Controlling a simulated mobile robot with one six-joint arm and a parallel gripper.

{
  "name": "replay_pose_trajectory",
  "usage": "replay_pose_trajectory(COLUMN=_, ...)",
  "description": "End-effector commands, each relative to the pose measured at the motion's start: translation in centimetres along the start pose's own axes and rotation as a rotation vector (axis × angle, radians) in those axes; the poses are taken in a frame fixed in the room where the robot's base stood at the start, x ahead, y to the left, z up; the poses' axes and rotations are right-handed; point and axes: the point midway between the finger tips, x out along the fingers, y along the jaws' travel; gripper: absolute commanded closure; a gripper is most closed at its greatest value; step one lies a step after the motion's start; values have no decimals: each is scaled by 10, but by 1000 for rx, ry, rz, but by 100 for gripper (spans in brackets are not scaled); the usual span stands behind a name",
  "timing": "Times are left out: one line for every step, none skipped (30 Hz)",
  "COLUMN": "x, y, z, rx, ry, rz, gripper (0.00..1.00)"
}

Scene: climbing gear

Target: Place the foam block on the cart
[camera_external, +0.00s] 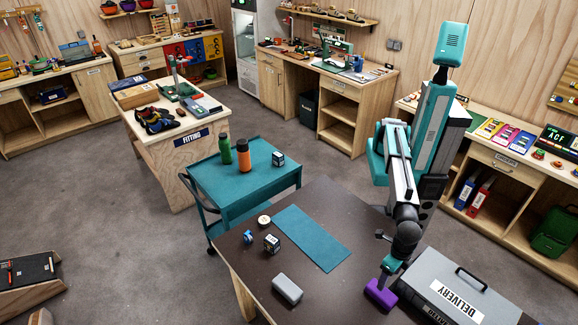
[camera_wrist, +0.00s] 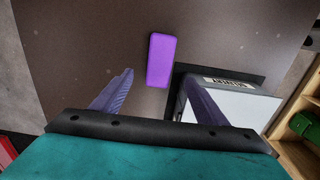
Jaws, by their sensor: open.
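A purple block (camera_external: 381,294), which looks like the foam block, lies on the dark table just left of the delivery case. It shows in the wrist view (camera_wrist: 160,60), ahead of and between my spread fingers. My gripper (camera_external: 386,276) is open and empty, pointing down close above the block. The wrist view shows both fingers (camera_wrist: 158,90) apart, with the block beyond their tips. The teal cart (camera_external: 215,186) stands past the table's far left edge. A green bottle, an orange bottle and a small dark cube stand on its top.
A grey block (camera_external: 287,289), small cube (camera_external: 271,243), blue item (camera_external: 248,237), round tape-like roll (camera_external: 264,220) and teal mat (camera_external: 311,237) are on the dark table (camera_external: 330,285). The grey case (camera_external: 480,275) marked DELIVERY is right of the gripper. The cart top's front area is clear.

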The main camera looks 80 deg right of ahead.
Motion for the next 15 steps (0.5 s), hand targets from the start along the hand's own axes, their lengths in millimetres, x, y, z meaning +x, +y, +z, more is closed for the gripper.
replay_pose_trajectory(x=0, y=0, z=0, rx=-3, ry=0, rz=0, gripper=33)
replay_pose_trajectory(x=0, y=0, z=0, rx=-6, ry=0, rz=0, gripper=33)
replay_pose_trajectory(x=0, y=0, z=0, rx=-13, ry=0, rz=0, gripper=33)
replay_pose_trajectory(x=0, y=1, z=0, rx=-22, ry=2, rz=2, gripper=33)
replay_pose_trajectory(x=0, y=1, z=-1, rx=-33, ry=4, rz=4, gripper=33)
replay_pose_trajectory(x=0, y=2, z=-3, rx=-50, ry=12, rz=6, gripper=33)
replay_pose_trajectory(x=0, y=1, z=-6, rx=-69, ry=26, rz=5, gripper=33)
replay_pose_trajectory(x=0, y=-1, z=-10, rx=-88, ry=43, rz=3, gripper=33)
replay_pose_trajectory(x=0, y=-4, z=-16, rx=-116, ry=72, rz=-1, gripper=33)
replay_pose_trajectory(x=0, y=-7, z=-20, rx=-135, ry=95, rz=-5, gripper=33)
replay_pose_trajectory(x=-1, y=-10, z=-25, rx=-156, ry=120, rz=-9, gripper=33)
replay_pose_trajectory(x=-1, y=-16, z=-32, rx=-185, ry=158, rz=-14, gripper=33)
replay_pose_trajectory(x=-1, y=-21, z=-37, rx=-206, ry=188, rz=-20, gripper=33)
replay_pose_trajectory(x=-1, y=-26, z=-42, rx=-227, ry=219, rz=-26, gripper=33)
replay_pose_trajectory(x=0, y=-33, z=-49, rx=-254, ry=263, rz=-34, gripper=33)
